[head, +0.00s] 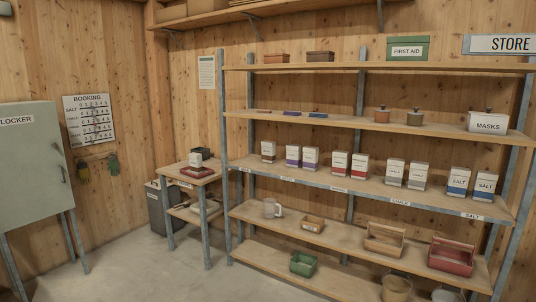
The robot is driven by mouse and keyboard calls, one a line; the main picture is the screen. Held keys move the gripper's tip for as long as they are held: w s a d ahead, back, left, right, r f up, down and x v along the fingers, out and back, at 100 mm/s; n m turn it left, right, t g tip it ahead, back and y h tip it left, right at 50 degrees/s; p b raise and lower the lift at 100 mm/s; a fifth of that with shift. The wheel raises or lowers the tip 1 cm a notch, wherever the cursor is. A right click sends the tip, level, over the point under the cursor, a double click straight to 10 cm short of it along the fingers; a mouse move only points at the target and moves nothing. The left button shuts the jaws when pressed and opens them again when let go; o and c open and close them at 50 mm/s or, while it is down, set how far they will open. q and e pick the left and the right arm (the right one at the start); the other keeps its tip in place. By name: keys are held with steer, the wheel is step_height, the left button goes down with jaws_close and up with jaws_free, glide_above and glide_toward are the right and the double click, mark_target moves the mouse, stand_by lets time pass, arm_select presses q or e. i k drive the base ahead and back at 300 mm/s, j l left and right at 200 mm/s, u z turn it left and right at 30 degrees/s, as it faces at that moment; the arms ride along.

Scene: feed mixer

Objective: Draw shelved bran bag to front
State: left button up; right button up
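Several small white bags with coloured bands stand upright in a row on the middle shelf (375,190) of the rack in the head view. The leftmost is a single bag with a brown band (268,152); its print is too small to read, so I cannot confirm that it is the bran. To its right stand purple-banded bags (292,156), red-banded bags (340,164), grey-banded bags (395,172) and blue-banded salt bags (458,183). Small labels run along the shelf's front edge; one reads SALT (472,216). Neither gripper is in view.
A small side table (200,178) stands left of the rack, with a grey bin (160,207) beside it. A locker (30,150) is at the far left. Lower shelves hold a mug (271,208), a green box (303,264) and a red caddy (452,256). Floor in front is clear at left.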

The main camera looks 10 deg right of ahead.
mark_target(268, 146)
steer(key=i+j, duration=0.1)
steer(key=i, duration=0.45)
steer(key=i+j+z, duration=0.1)
steer(key=i, duration=0.45)
steer(key=i+j, duration=0.15)
steer(key=i, duration=0.4)
steer(key=i+j+z, duration=0.1)
steer(key=i, duration=0.4)
steer(key=i+j, duration=0.2)
steer(key=i, duration=0.35)
steer(key=i+j+z, duration=0.1)
steer(key=i, duration=0.45)
steer(key=j, duration=0.1)
